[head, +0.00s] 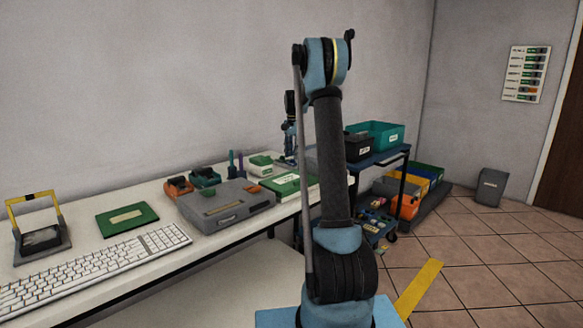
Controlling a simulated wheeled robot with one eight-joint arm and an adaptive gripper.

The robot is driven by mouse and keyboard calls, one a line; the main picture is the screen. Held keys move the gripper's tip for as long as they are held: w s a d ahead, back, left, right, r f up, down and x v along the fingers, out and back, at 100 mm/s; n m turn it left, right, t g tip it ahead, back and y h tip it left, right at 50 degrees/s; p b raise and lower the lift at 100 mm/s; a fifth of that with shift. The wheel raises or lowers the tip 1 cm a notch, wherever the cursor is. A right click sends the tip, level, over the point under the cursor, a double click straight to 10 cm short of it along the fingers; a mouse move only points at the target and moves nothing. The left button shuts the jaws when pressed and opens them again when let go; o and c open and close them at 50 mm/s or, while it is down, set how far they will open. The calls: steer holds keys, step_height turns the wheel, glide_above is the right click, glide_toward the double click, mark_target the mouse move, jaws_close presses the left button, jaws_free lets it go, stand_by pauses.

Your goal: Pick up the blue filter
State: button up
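I cannot make out a thing that is clearly the blue filter. Small mixed parts (377,222), some of them bluish, lie on the low shelf of the cart, too small to tell apart. My arm stands upright in the middle of the head view and hides part of the bench and cart. My gripper's fingers do not show; a dark and blue mechanism just left of the upper arm is too small and partly covered to identify.
Teal (374,135) and black (357,147) bins top the cart. The right floor is clear.

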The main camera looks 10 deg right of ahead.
mark_target(293, 162)
steer(key=shift+f, duration=1.25)
steer(key=c, duration=0.8)
steer(key=shift+c, duration=0.2)
